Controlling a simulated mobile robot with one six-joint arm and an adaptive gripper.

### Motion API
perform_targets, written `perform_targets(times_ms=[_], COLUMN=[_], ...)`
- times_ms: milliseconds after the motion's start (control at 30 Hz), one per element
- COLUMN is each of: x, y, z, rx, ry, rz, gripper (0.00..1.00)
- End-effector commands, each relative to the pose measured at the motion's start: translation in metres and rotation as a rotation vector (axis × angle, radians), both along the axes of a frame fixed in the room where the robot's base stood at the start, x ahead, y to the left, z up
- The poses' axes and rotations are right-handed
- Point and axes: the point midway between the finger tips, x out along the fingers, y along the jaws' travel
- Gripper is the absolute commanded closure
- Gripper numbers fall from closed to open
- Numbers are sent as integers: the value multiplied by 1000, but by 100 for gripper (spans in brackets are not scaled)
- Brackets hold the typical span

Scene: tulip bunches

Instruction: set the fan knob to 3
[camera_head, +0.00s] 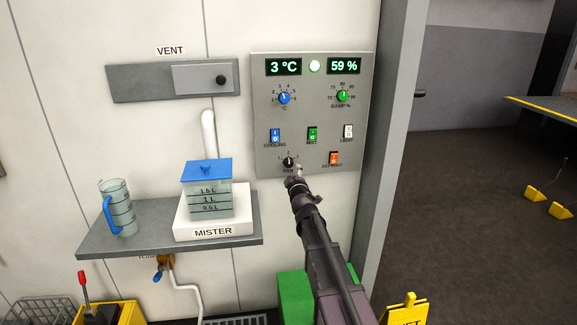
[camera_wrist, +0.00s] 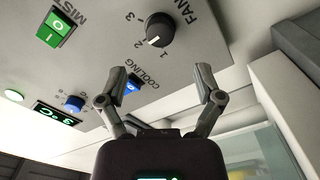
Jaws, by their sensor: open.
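The fan knob (camera_head: 288,162) is a small black dial with a white pointer line, low on the grey control panel (camera_head: 355,115). It also shows in the wrist view as the black knob (camera_wrist: 161,29), with the marks 1, 2 and 3 around it. There the pointer lies between 1 and 2; I cannot tell its exact setting. My gripper (camera_head: 294,180) is just below the knob in the head view. In the wrist view my gripper (camera_wrist: 160,76) has its two fingers spread with nothing between them, and the knob is apart from and beyond the fingertips.
The red defrost switch (camera_head: 333,158) is close to the right of the knob. Blue cooling (camera_head: 275,135) and green mist (camera_head: 312,134) switches are above it. A shelf (camera_head: 95,240) with a jug (camera_head: 117,208) and mister (camera_head: 207,190) stands to the left.

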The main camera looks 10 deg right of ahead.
Motion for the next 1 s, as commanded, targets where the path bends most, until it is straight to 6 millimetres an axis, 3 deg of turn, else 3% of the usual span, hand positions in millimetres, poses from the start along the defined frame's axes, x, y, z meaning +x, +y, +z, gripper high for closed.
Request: perform_targets(times_ms=[33, 200, 500, 1000], x=[12, 38, 72, 80], y=[0, 0, -1, -1], z=[0, 0, 0, 0], rx=[0, -1, -1, -1], ry=[0, 1, 1, 1], rz=[0, -1, -1, -1], gripper=[15, 15, 15, 15])
